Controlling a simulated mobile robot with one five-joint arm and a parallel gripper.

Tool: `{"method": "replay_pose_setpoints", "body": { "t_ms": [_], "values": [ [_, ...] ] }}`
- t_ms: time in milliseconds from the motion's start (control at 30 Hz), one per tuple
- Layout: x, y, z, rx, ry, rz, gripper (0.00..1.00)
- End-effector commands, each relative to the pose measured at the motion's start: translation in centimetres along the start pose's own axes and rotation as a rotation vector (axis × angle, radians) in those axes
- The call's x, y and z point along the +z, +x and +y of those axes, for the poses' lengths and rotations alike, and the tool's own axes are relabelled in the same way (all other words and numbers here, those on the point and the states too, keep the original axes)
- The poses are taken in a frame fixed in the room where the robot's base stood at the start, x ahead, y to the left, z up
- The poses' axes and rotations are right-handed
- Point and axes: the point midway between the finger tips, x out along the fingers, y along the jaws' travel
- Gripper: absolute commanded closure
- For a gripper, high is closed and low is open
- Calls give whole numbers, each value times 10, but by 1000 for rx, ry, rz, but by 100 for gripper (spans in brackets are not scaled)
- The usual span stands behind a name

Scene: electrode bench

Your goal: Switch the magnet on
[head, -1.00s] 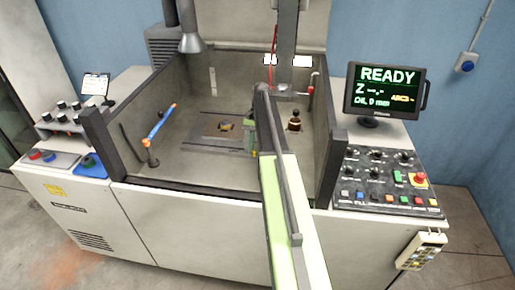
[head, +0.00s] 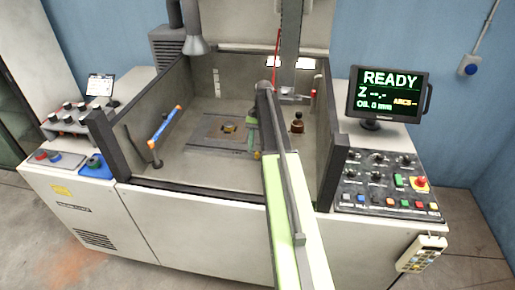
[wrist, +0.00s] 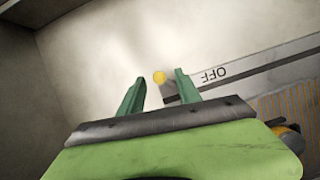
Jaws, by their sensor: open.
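The magnet's flat grey plate (head: 205,128) lies on the floor of the open tank. In the wrist view its grey edge strip (wrist: 255,68) reads OFF, upside down. In the head view my gripper (head: 253,136) is low in the tank, partly hidden by my arm.
Tank walls (head: 230,190) stand around the plate. A blue rod with orange ends (head: 165,127) leans at the left. A dark-topped brown object (head: 297,122) stands right of my gripper. A vertical column (head: 290,50) hangs above. The monitor (head: 388,93) reads READY.

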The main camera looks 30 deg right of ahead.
Motion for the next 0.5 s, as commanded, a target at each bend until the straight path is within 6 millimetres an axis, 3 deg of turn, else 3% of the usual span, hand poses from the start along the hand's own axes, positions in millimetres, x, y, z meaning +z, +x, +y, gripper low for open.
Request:
{"method": "replay_pose_setpoints", "body": {
  "t_ms": [33, 500],
  "values": [
    [2, -19, 0, 0, 1, 0, 60],
    [4, -133, -1, 1, 0, 0, 60]
  ]
}}
